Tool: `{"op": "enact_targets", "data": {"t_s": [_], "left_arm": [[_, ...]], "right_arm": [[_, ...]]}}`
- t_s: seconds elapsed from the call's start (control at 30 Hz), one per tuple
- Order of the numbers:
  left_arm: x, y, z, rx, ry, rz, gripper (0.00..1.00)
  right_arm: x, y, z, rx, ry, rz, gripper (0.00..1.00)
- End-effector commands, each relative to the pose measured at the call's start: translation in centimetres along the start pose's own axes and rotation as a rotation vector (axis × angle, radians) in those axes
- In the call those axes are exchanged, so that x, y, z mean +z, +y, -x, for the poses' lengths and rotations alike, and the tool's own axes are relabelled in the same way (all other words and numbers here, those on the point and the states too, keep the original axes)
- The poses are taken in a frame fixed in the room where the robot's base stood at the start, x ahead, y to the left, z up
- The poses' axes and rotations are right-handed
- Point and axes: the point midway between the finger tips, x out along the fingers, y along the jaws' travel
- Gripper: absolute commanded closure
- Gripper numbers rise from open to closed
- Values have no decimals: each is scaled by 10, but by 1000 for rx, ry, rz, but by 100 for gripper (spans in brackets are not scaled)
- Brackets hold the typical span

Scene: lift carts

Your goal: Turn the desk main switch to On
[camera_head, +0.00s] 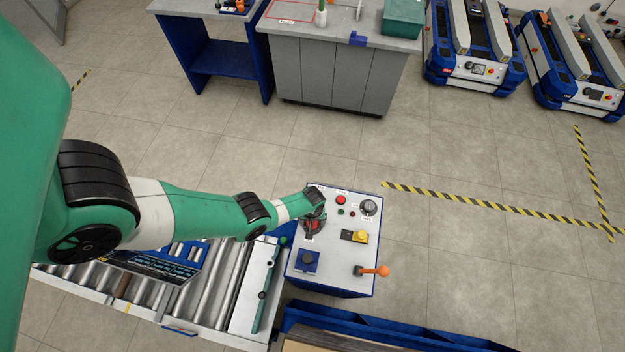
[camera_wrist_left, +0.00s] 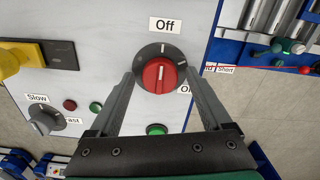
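The main switch (camera_wrist_left: 160,76) is a red knob on a round black dial, on the desk's pale top panel. The "Off" label (camera_wrist_left: 165,25) lies above it in the left wrist view, and the "On" label (camera_wrist_left: 185,89) lies at its lower right, partly hidden by a finger. A white tick on the dial points at "Off"; the knob's own setting is hard to tell. My left gripper (camera_wrist_left: 163,72) has its fingers apart, one on each side of the knob; contact is not clear. In the head view my left gripper (camera_head: 313,220) covers much of the switch. My right gripper is not in view.
The control desk (camera_head: 325,275) also carries a yellow switch (camera_head: 360,236), a grey speed knob (camera_head: 368,207), a red button (camera_head: 341,199) and an orange-handled lever (camera_head: 382,271). A roller conveyor (camera_head: 215,290) stands at its left. Open floor lies beyond.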

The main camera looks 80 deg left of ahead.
Motion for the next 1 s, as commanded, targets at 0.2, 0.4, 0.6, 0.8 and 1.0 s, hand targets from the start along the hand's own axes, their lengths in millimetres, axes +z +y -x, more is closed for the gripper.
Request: {"op": "enact_targets", "data": {"t_s": [0.2, 0.4, 0.6, 0.8, 1.0], "left_arm": [[0, 0, 0, 0, 0, 0, 59], [0, 0, 0, 0, 0, 0, 95], [0, 0, 0, 0, 0, -6, 100], [0, 0, 0, 0, 0, -53, 100], [0, 0, 0, 0, 0, -165, 100]], "right_arm": [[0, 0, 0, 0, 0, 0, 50], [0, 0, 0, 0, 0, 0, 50], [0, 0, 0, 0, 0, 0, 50], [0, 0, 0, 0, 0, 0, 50], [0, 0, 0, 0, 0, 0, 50]]}}
